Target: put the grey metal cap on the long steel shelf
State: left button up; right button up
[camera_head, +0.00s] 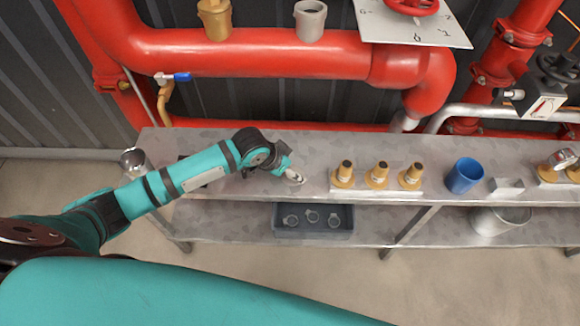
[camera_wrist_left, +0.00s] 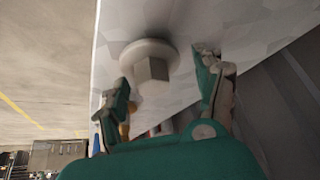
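The grey metal cap (camera_wrist_left: 151,66), with a round flange and a hexagonal end, rests against the steel surface in the left wrist view. In the head view it shows small and partly hidden (camera_head: 295,178), on the top of the long steel shelf (camera_head: 310,150). My left gripper (camera_head: 289,172) is right over it. In the left wrist view the left gripper (camera_wrist_left: 165,74) is open, one finger to each side of the cap. Whether a finger touches the cap cannot be told. My right gripper is not in view.
Several brass nozzles (camera_head: 378,175) stand right of the gripper, then a blue cup (camera_head: 464,176) and a grey block (camera_head: 506,186). A grey bin (camera_head: 313,221) with ring parts sits on the lower level. A red pipe (camera_head: 250,52) runs behind. The shelf top behind the nozzles is clear.

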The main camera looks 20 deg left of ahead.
pick_arm(q)
jog(key=shift+r, duration=0.3)
jog(key=p+v, duration=0.1)
jog(key=v, duration=1)
jog(key=shift+s+r+p, duration=0.25)
jog(key=shift+r+p, duration=0.05)
jog(key=shift+p, duration=0.05)
jog(key=shift+a, duration=0.15)
